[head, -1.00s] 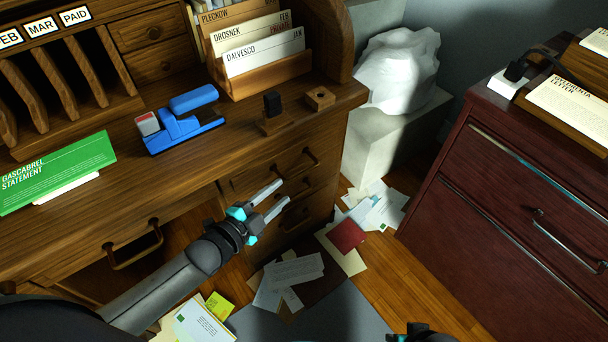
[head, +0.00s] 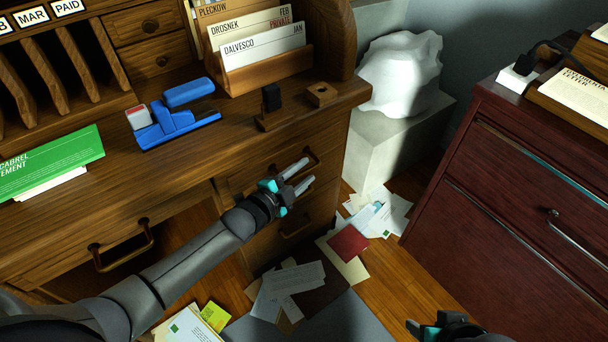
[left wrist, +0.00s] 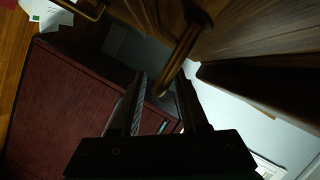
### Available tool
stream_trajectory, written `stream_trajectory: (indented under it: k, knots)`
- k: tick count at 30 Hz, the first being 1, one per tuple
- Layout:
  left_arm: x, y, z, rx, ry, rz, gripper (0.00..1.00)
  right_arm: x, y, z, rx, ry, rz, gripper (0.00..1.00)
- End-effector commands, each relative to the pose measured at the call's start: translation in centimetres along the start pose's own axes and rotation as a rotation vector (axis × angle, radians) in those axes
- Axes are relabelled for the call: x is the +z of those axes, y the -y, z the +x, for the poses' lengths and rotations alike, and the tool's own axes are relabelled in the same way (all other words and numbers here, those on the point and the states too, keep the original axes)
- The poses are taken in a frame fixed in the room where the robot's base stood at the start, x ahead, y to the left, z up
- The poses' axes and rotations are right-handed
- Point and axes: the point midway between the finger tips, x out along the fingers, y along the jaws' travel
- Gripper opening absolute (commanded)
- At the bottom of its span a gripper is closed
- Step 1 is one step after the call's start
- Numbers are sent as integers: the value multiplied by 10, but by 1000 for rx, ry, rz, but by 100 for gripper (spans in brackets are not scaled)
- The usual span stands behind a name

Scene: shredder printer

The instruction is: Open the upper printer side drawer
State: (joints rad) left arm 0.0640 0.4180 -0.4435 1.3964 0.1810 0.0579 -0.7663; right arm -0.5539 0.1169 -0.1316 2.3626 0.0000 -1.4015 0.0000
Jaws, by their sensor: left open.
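The dark wooden desk has a stack of side drawers at its right end. The upper side drawer (head: 240,179) looks shut, and its curved metal handle is partly hidden behind my gripper. My left gripper (head: 307,173) is open in front of this drawer, with its fingers pointing right along the front. In the left wrist view the handle bar (left wrist: 187,47) reaches down between the two open fingers (left wrist: 160,75). I cannot tell whether they touch it. My right gripper (head: 440,328) is only partly in view at the bottom edge.
A lower side drawer (head: 292,228) sits beneath. Papers and a red booklet (head: 347,242) lie on the floor. A dark red cabinet (head: 490,190) stands to the right. A blue hole punch (head: 178,126) and a card rack (head: 265,75) are on the desktop.

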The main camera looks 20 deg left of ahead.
Motion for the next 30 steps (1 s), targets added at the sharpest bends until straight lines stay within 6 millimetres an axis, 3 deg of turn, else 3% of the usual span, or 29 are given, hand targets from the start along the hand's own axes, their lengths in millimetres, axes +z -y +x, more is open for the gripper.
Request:
stream_trajectory:
  k: [13,24,30]
  knots:
    - [0,0,5,0,-1,0,42,-2,0,-5,1,-7,0,50]
    - [0,0,5,0,-1,0,1,-1,-1,-5,2,-6,1,50]
    - [0,0,5,0,-1,0,0,-2,0,-5,1,-6,1,50]
